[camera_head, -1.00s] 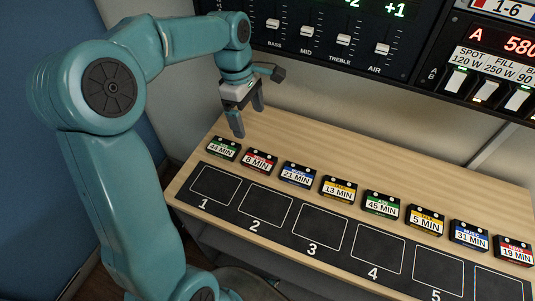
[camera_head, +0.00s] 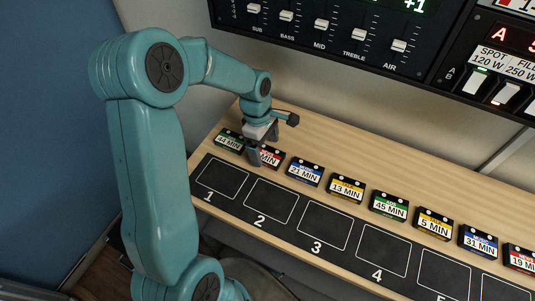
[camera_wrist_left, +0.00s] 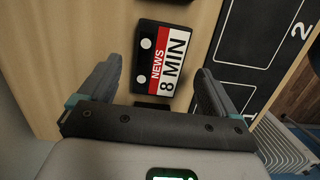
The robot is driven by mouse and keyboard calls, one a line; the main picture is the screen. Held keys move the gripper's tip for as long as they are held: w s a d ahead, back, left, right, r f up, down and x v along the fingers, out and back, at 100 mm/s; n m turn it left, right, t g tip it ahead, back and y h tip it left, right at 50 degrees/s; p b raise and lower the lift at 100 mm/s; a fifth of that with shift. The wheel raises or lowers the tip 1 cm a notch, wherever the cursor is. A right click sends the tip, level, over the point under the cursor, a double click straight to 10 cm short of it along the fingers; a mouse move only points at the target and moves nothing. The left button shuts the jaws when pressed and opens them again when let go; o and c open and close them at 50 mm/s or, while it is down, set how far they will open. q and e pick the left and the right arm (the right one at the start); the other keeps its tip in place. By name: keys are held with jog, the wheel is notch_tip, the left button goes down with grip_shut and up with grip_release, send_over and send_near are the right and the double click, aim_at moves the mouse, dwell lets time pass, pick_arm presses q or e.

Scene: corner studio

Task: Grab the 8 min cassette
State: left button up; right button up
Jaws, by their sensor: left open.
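The 8 min cassette (camera_wrist_left: 161,58) is black with a red and white label reading "NEWS 8 MIN" in the left wrist view. In the head view the 8 min cassette (camera_head: 271,157) lies second from the left in the row, partly hidden by my left gripper (camera_head: 262,148). My left gripper is open and empty. In the left wrist view its two fingers (camera_wrist_left: 156,88) are spread wide, with the cassette ahead between their lines. My right gripper is in neither view.
The 44 min cassette (camera_head: 229,141) lies close on the left and the 21 min cassette (camera_head: 305,172) on the right. Several more cassettes continue rightward. A black strip with numbered slots (camera_head: 325,226) runs in front. A slider panel (camera_head: 330,30) stands behind the wooden shelf (camera_head: 330,140).

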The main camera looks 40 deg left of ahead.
pick_arm(q)
notch_tip(320, 180, down, 2)
jog(key=shift+d+f, duration=0.1)
jog(key=shift+w, duration=0.1)
jog(key=c, duration=1.2)
jog(key=shift+o, duration=0.2)
jog(key=shift+r, duration=0.2)
